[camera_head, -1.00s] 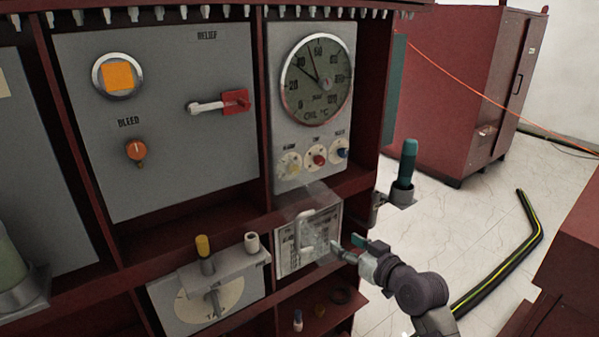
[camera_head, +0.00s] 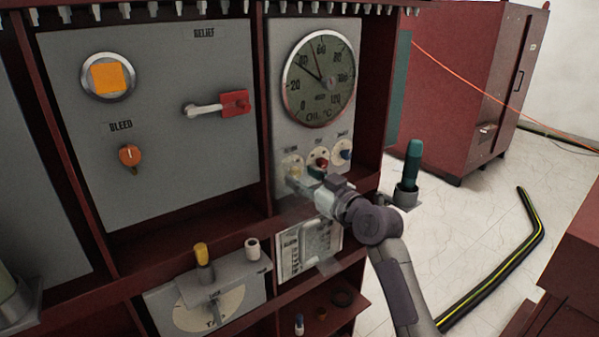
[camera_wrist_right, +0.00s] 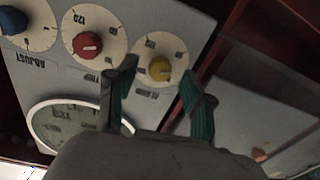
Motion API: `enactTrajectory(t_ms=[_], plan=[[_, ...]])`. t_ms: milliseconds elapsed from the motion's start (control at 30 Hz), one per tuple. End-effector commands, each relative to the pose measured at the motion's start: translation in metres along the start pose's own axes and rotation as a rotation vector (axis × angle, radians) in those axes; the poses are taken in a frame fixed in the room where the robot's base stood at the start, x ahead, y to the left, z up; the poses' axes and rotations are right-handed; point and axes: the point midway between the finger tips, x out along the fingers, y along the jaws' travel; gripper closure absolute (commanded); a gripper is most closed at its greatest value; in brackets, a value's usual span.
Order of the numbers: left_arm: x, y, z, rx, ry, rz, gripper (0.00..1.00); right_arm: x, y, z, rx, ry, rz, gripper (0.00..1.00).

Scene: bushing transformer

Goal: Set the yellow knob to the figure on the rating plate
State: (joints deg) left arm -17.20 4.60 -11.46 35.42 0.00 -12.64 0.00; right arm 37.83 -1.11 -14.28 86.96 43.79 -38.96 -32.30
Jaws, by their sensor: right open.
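The yellow knob (camera_wrist_right: 159,69) sits on a white numbered dial (camera_wrist_right: 145,48) in the right wrist view. It also shows in the head view (camera_head: 295,171), partly covered by my gripper. My right gripper (camera_wrist_right: 157,76) is open, with its green-padded fingers on either side of the yellow knob; I cannot tell whether they touch it. In the head view my right gripper (camera_head: 303,178) is in front of the small knobs below the gauge. The rating plate (camera_head: 292,252) is in the lower recess, partly behind my arm, and its figures are too small to read. My left gripper is out of view.
A red knob (camera_wrist_right: 88,45) and a blue knob (camera_wrist_right: 14,20) sit beside the yellow one. The oil gauge (camera_head: 318,80) is above them. A teal-handled tool (camera_head: 412,165) stands in a holder at right. A lower yellow handle (camera_head: 203,254) is at the tap dial.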

Motion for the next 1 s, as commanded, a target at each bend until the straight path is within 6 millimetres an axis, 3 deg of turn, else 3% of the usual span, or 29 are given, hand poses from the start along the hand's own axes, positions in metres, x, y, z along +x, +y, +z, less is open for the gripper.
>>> enactTrajectory(t_ms=[200, 500, 800, 1000], plan=[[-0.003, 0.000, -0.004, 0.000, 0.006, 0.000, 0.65, 0.017, 0.000, 0.000, 0.000, 0.000, 0.000, 0.48], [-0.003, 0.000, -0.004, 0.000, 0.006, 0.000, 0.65, 0.018, 0.000, 0.000, -0.001, 0.000, 0.001, 0.50], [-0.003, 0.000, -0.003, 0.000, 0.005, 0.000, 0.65, 0.018, 0.000, 0.001, -0.001, -0.001, 0.001, 1.00], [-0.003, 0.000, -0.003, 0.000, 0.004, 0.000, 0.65, 0.018, 0.000, 0.001, 0.005, -0.001, 0.001, 1.00]])
